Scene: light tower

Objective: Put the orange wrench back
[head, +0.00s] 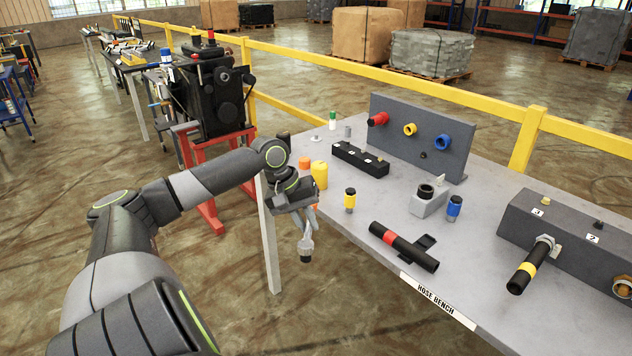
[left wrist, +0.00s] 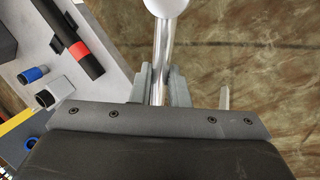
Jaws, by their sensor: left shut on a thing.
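My left gripper (head: 309,222) hangs off the left front edge of the hose bench (head: 385,272), over the floor. It is shut on the orange wrench, whose pale head (head: 305,246) points down. A little orange shows at the fingers; the rest of the handle is hidden by the gripper. In the left wrist view the wrench's bare silver shaft (left wrist: 161,55) runs up between the fingers (left wrist: 158,85) to a whitish rounded end. My right gripper is not in view.
On the bench are a black hose with a red band (head: 403,247), yellow-topped (head: 350,200) and blue (head: 454,207) fittings, a grey block (head: 428,203), a black rack (head: 360,160) and a grey panel with coloured ports (head: 420,137). A red stand (head: 205,180) is behind my arm. A yellow rail runs behind.

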